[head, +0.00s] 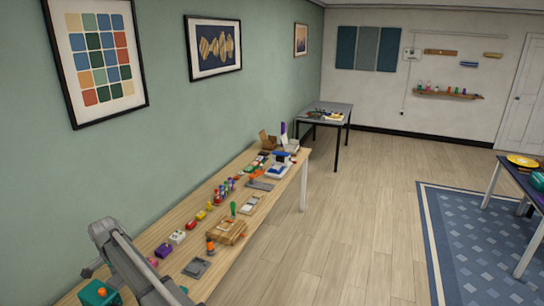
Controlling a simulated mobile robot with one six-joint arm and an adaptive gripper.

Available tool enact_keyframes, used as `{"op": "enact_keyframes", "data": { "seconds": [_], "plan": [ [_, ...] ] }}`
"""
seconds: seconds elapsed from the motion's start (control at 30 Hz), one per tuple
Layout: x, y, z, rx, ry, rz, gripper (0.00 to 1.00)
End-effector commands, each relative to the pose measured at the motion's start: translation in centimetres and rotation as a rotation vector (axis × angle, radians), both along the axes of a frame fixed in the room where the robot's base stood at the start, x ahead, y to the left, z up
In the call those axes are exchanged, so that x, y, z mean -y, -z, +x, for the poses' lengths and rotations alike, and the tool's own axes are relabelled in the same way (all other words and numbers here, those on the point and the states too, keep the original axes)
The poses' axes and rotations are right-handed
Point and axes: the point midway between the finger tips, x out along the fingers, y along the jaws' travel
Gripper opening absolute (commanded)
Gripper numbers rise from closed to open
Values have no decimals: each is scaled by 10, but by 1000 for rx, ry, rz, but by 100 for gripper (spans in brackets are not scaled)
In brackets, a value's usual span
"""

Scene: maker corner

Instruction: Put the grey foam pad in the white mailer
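The long wooden workbench (285,188) along the green wall holds many small things. A flat dark grey piece (197,268) lies near its front edge, close to my arm. Another flat grey piece (261,185) lies further along. I cannot tell which, if either, is the grey foam pad. A flat whitish item (252,204) lies near the bench edge, and a white open box shape (292,146) stands at the far end. I cannot tell whether either is the white mailer. My grey arm crosses the lower left and covers part of the near bench; my gripper cannot be made out.
A wooden block (227,231) with tools and a blue-white device (279,166) stand on the bench. A grey table (340,108) stands beyond it. A dark table (534,182) and blue rug (480,240) are at right. The wooden floor (340,230) between is clear.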

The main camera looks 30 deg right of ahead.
Motion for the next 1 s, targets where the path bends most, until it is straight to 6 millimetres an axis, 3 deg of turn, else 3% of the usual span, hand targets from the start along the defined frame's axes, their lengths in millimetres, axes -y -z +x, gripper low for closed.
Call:
{"op": "enact_keyframes", "data": {
  "seconds": [0.03,1.0],
  "plan": [
    [0,13,0,0,0,0,63],
    [-1,174,0,0,-2,0,63]
  ]
}}
